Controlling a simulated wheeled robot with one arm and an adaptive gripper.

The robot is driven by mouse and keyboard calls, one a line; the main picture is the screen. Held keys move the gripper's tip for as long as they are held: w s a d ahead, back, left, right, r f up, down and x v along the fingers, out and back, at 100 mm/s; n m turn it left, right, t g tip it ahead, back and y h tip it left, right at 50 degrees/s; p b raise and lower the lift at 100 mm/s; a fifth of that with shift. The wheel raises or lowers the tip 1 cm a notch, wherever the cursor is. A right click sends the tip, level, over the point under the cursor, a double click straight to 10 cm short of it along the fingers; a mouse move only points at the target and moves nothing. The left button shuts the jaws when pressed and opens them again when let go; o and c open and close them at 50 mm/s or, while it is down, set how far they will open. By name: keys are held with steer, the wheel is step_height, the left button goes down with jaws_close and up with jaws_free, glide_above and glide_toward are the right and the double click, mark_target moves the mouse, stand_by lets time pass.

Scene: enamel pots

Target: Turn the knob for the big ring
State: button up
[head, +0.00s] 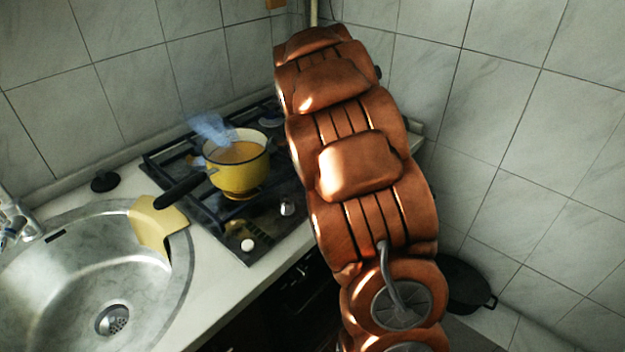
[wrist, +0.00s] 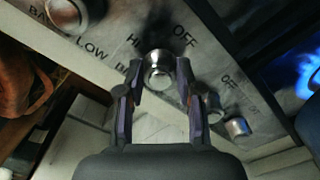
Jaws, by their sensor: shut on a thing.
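In the wrist view my gripper (wrist: 159,72) has its two fingers closed on either side of a round metal knob (wrist: 158,76) on the stove's front panel. The lettering "HI" and "OFF" shows beside this knob. Another metal knob (wrist: 66,14) is at the upper left, near the lettering "LOW", and a small one (wrist: 237,128) is at the lower right. In the head view my arm hides my gripper and the knob it holds. I cannot tell which ring this knob serves.
A yellow pot (head: 238,172) of brownish liquid stands steaming on the dark stove (head: 225,235), its black handle pointing left. A steel sink (head: 60,285) with a yellow cloth-like thing (head: 155,222) on its rim is at left. A dark pot (head: 465,288) is at right. Blue flame (wrist: 310,72) shows.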

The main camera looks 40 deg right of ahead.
stand_by(0.3)
steer(key=o, duration=1.2)
steer(key=shift+c, duration=0.2)
step_height(320, 180, up, 12)
